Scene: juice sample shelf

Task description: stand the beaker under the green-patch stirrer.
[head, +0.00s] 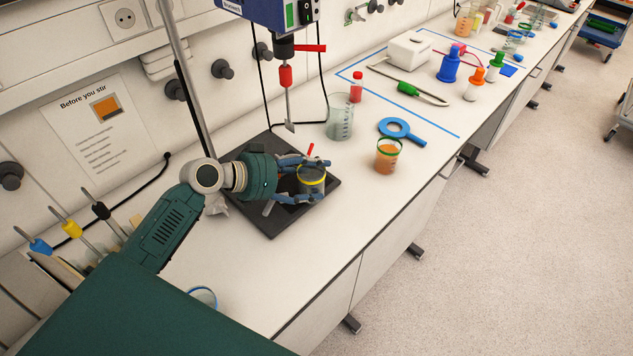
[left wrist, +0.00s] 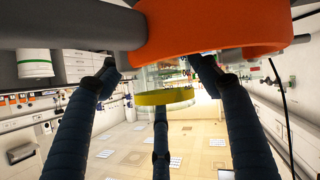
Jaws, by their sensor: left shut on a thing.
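My left gripper (head: 300,178) is shut around a clear beaker with a yellow band (head: 312,183). In the left wrist view the fingers (left wrist: 160,95) close around the beaker glass, and its yellow band (left wrist: 165,97) shows. The beaker looks upright over the black base plate (head: 266,226); I cannot tell whether it touches it. The stirrer head (head: 262,12) with a green patch (head: 290,15) is at the top. Its shaft, with a red collar (head: 286,76), hangs down to a paddle (head: 290,127), beyond the beaker in the picture. My right gripper is out of view.
A thin post (head: 186,80) rises behind my wrist. The front bench (head: 330,235) is clear.

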